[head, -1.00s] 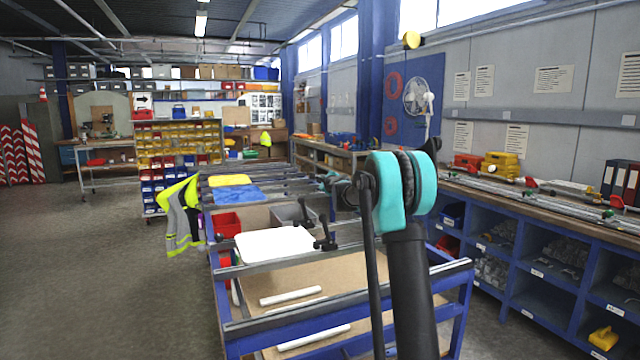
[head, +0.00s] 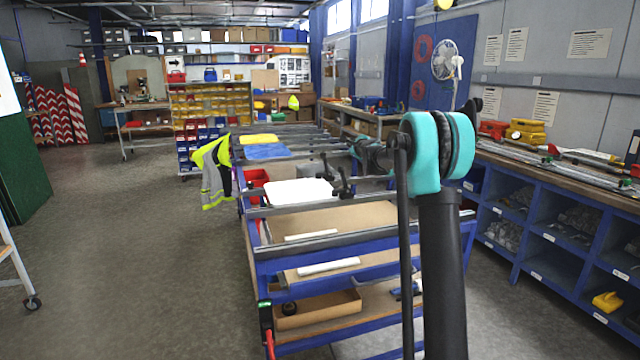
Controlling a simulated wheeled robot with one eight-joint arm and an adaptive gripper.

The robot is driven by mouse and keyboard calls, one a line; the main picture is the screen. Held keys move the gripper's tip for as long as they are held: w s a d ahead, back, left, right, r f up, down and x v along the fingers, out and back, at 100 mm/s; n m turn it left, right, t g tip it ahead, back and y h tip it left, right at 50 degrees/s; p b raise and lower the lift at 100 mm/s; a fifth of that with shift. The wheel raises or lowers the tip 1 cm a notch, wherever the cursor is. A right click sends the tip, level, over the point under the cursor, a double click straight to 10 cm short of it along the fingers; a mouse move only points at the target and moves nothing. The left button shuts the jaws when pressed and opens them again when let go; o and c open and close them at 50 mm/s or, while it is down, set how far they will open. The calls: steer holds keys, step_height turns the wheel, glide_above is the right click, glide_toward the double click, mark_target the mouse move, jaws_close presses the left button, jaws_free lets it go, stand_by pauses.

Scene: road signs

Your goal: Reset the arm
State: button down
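My arm, with its black link (head: 442,270) and teal joint (head: 440,152), rises in front of the right part of the head view. Another teal joint (head: 366,152) of mine shows behind it, over the worktable. I see nothing held.
A cardboard tray (head: 318,310) sits on the table's lower shelf. A hi-vis vest (head: 213,172) hangs at its left side. A long blue shelf bench (head: 560,235) lines the right wall. A green panel (head: 22,170) stands at far left. The floor between is free.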

steer(key=s+a+f+n+g, duration=0.15)
steer(key=s+f+n, duration=0.35)
steer(key=s, duration=0.5)
steer(key=s+f+n+g+y, duration=0.1)
steer(key=s+f+n+g, duration=0.25)
steer(key=s, duration=0.65)
steer(key=s+a+f+n+g, duration=0.1)
steer(key=s+f+n, duration=0.4)
steer(key=s, duration=0.5)
steer(key=s+d+f+n+g+h, duration=0.1)
steer(key=s+f, duration=0.5)
steer(key=s, duration=0.6)
steer(key=s+d+f+n+g+h, duration=0.1)
steer(key=s+d+f+n+g, duration=0.2)
steer(key=s, duration=0.9)
steer(key=s+d+f+n+g+h, duration=0.2)
steer(key=s+d+f+n, duration=0.3)
steer(key=s+f, duration=0.6)
steer(key=shift+s+f+n, duration=0.15)
steer(key=shift+s+n, duration=0.2)
steer(key=shift+s, duration=0.45)
